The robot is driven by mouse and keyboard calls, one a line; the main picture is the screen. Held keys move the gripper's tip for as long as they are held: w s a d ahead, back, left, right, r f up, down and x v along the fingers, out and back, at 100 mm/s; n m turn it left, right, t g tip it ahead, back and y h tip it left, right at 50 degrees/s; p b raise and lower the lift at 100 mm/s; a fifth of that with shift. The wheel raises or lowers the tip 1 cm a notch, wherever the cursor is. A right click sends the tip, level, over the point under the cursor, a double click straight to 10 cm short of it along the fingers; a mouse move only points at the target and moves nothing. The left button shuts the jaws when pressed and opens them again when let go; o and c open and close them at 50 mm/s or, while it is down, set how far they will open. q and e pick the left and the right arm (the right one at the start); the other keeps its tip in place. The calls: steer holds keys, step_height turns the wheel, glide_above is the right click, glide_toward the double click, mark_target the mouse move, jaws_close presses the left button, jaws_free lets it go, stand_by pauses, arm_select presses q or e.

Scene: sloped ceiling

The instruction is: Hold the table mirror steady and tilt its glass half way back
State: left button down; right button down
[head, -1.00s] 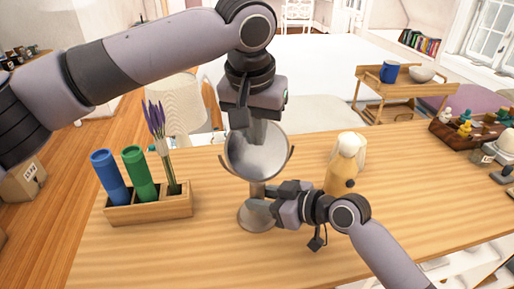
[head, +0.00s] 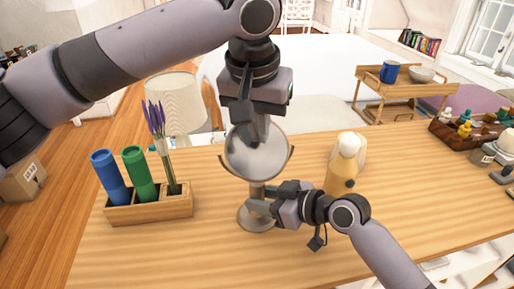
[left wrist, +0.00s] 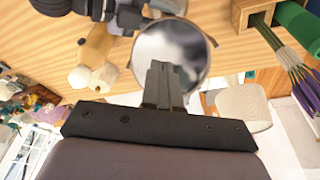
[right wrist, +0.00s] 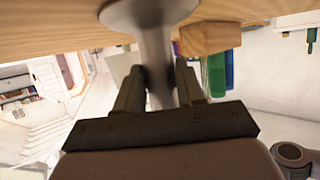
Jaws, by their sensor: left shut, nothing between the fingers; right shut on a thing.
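The table mirror stands upright on the wooden table, its round glass (head: 257,158) in a U-shaped fork above a round base (head: 257,218). My right gripper (head: 262,208) is shut on the mirror's stem, low near the base; the right wrist view shows the stem (right wrist: 155,60) between its fingers. My left gripper (head: 256,136) is shut and empty, pointing down at the upper part of the glass. In the left wrist view its closed fingers (left wrist: 163,80) overlap the glass (left wrist: 175,50); I cannot tell whether they touch it. The fingers hide part of the upper rim.
A wooden holder (head: 150,210) with a blue tube, a green tube and purple flowers stands left of the mirror. A tan bottle (head: 340,175) stands close on the right, by my right wrist. The front left of the table is clear.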

arm_select(q)
steer(key=w+v, duration=0.2)
steer(key=v, duration=0.6)
steer(key=shift+d+r, duration=0.35)
steer(key=shift+r, duration=0.25)
steer(key=shift+s, duration=0.1)
arm_select(e)
steer(key=c, duration=0.6)
jaws_free()
steer(key=v, duration=1.2)
